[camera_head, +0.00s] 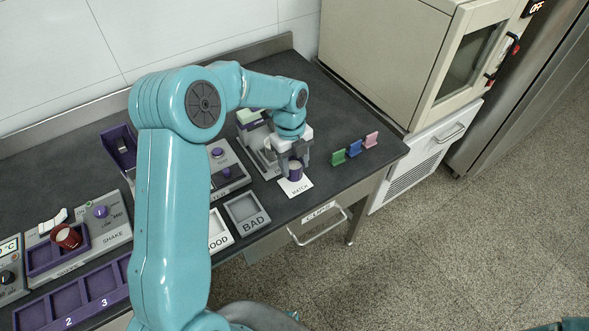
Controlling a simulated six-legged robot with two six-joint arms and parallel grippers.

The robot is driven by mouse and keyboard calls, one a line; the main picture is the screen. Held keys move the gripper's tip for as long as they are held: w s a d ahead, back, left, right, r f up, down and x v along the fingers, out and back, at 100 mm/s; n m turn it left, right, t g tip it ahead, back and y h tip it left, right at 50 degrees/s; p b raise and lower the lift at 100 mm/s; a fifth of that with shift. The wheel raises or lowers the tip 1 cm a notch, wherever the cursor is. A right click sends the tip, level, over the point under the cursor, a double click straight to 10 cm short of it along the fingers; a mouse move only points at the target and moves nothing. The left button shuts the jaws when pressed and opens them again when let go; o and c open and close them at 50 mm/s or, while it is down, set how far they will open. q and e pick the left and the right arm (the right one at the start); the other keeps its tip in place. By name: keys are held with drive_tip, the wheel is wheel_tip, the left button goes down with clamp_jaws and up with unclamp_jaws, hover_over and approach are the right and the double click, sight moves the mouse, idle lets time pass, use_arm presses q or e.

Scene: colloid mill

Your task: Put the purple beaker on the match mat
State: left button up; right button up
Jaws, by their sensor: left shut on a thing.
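The purple beaker (295,171) is between the fingers of my left gripper (294,165), which is shut on it. The beaker looks upright, with its pale rim just below the palm. It is over the upper part of the white match mat (297,188), whose word MATCH shows in front of it. I cannot tell whether the beaker's base touches the mat. My right gripper is not in view.
Green, blue and pink cards (355,148) stand right of the mat. The BAD tray (246,212) lies to its left. A shake station (105,222) with a red beaker (66,237) is at far left. The bench's front edge is close to the mat.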

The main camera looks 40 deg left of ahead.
sight(295, 171)
use_arm(q)
drive_tip(key=f, duration=0.2)
drive_tip(key=shift+w+d+f, duration=0.1)
drive_tip(key=shift+d+f, duration=0.1)
drive_tip(key=shift+f, duration=0.5)
drive_tip(key=shift+a, duration=0.15)
drive_tip(key=shift+f, duration=0.15)
drive_tip(key=o, duration=1)
drive_tip(key=shift+o, duration=0.2)
